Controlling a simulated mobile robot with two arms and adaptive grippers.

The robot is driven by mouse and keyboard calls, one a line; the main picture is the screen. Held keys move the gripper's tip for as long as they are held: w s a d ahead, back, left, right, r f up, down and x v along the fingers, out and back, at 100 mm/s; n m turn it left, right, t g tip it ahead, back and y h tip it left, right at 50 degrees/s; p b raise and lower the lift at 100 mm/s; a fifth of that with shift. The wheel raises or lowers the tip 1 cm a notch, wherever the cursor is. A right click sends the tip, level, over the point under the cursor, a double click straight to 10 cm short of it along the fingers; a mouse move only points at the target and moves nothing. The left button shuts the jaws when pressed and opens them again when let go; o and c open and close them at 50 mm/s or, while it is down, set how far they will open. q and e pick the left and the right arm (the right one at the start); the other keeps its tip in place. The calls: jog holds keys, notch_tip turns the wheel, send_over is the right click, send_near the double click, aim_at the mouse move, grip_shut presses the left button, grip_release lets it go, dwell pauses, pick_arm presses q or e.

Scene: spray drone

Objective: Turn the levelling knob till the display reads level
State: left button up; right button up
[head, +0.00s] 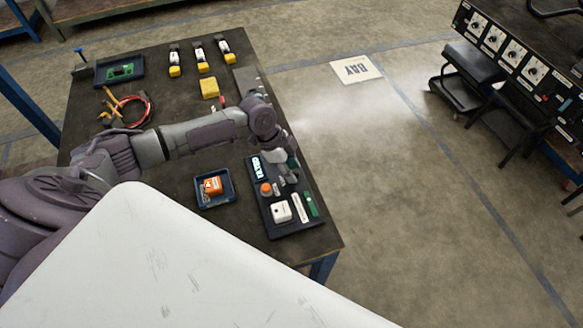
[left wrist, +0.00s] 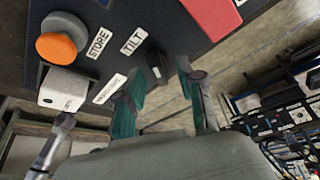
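A dark control panel (head: 267,218) lies on the table's right side. Its cyan display (head: 257,169) seems to read TILTED, though the text is small. In the left wrist view, a small black knob (left wrist: 155,66) stands beside the TILT label (left wrist: 133,41). My left gripper (head: 287,172) is over the panel. In the left wrist view its teal fingers (left wrist: 160,80) are spread, with the knob between their tips; I cannot tell whether they touch it. An orange button (left wrist: 57,48) and the STORE label (left wrist: 98,43) are to the left. My right gripper is not in view.
A white box (head: 281,212) sits on the panel near the orange button. A blue tray (head: 201,203) holds an orange block. Yellow-ended items, a yellow block (head: 209,88) and coiled cables (head: 135,110) lie farther back. Floor right of the table is open.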

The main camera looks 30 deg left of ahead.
pick_arm(q)
jog(key=v, duration=1.2)
jog(key=shift+d, duration=0.1)
